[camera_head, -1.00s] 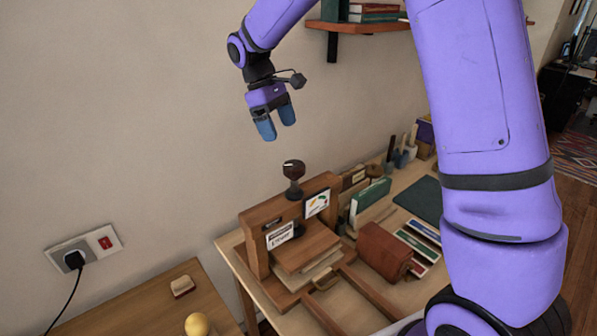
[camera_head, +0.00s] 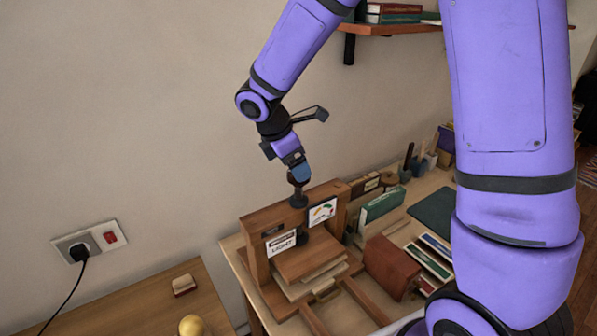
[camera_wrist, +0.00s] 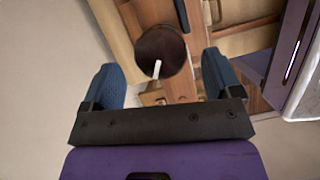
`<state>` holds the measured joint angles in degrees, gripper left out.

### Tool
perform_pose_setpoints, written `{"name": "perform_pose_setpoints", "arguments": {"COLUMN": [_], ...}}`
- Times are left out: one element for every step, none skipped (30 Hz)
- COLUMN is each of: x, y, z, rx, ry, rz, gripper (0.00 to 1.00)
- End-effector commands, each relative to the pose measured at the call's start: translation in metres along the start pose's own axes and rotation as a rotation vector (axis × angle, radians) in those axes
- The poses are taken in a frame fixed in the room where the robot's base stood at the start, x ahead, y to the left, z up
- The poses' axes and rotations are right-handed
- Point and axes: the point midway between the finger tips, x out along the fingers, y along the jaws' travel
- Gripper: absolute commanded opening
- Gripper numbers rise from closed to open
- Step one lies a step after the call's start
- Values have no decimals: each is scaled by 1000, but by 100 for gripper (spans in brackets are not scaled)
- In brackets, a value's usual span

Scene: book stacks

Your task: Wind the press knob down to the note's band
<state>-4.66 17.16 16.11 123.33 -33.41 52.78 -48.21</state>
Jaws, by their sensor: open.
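The wooden book press (camera_head: 268,220) stands on the table with its dark spindle (camera_head: 299,200) rising from the top beam. The round dark press knob (camera_wrist: 160,48) has a white pointer mark on its top. My gripper (camera_head: 300,174) is over the knob, pointing down and partly hiding it. In the wrist view its blue fingers are open, one on each side of the knob, with gaps showing. The white note (camera_head: 281,243) on the press front reads "LIGHT". A card with a coloured gauge (camera_head: 322,212) is on the beam's right; its needle is too small to read.
A brown leather-like block (camera_head: 391,267), a green box (camera_head: 382,204) and a dark green mat (camera_head: 434,214) lie right of the press. A shelf (camera_head: 400,29) hangs above. A socket with a plug (camera_head: 90,241) is on the left wall.

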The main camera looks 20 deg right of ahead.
Motion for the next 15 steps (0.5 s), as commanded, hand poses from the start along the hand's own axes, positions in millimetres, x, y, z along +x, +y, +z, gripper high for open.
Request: {"name": "perform_pose_setpoints", "arguments": {"x": [9,13,17,20,23,26,28,30,32,33,34,34,34,34,34], "y": [-1,0,0,0,0,0,0,0,0,0,0,0,0,0,0], "z": [0,0,0,0,0,0,0,0,0,0,0,0,0,0,0], "rx": [-2,-2,-2,-1,0,0,0,0,0,0,0,0,0,0,0], "ry": [0,0,-1,0,0,0,-1,-1,-1,0,0,0,0,0,0], "rz": [-3,-3,-3,-2,-1,-1,-1,-1,-1,-1,-1,-1,-1,0,0], "gripper": [84,84,84,84,84,84,84,84,84,84,84,84,84,84,84]}}
